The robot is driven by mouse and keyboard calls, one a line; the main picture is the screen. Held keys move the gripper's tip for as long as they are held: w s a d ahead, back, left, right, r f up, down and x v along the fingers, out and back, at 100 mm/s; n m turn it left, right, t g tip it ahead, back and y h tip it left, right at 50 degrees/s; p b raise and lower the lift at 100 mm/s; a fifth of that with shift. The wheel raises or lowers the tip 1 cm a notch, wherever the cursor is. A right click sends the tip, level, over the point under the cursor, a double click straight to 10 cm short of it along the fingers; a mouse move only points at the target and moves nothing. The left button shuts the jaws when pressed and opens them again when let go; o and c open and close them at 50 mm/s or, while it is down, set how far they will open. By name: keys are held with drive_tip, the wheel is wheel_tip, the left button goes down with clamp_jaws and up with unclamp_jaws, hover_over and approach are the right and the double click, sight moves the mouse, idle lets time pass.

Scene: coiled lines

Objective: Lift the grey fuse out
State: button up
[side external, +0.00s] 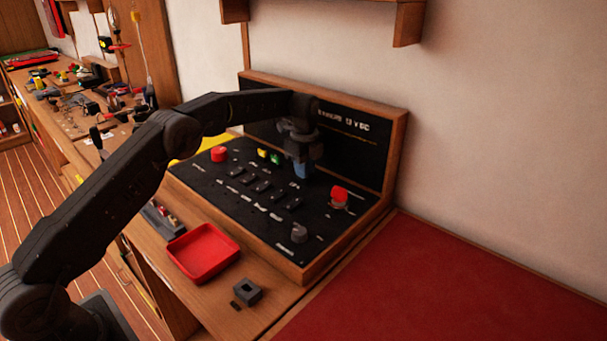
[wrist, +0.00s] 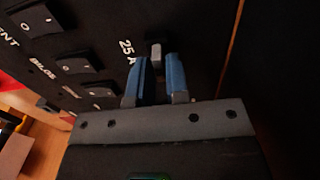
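The grey fuse (wrist: 154,56) shows in the wrist view as a small light-grey block on the black panel, beside the printed "25 A". My gripper (wrist: 158,68) has two blue fingertips, one on each side of the fuse's line, with a dark gap between them. It looks open, and I see no clear contact with the fuse. In the side view my gripper (side external: 302,172) points down at the back part of the panel (side external: 228,205). The fuse is hidden there behind the fingers.
Yellow (side external: 262,153) and green (side external: 275,159) fuses stand left of my gripper. A red knob (side external: 219,154), a red switch (side external: 339,194), a grey knob (side external: 299,233) and several black rocker switches (side external: 263,186) rise from the panel. A red tray (side external: 203,252) and grey block (side external: 247,291) lie in front.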

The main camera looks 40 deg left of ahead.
clamp_jaws()
drive_tip(key=shift+r, duration=0.1)
drive_tip(key=shift+r, duration=0.5)
wheel_tip(320, 180, up, 3)
drive_tip(key=shift+r, duration=0.1)
drive_tip(key=s+a+r, duration=0.6)
drive_tip(key=a, duration=0.3)
drive_tip(key=shift+s+a+r, duration=0.2)
drive_tip(key=shift+a+r, duration=0.1)
drive_tip(key=shift+a, duration=0.1)
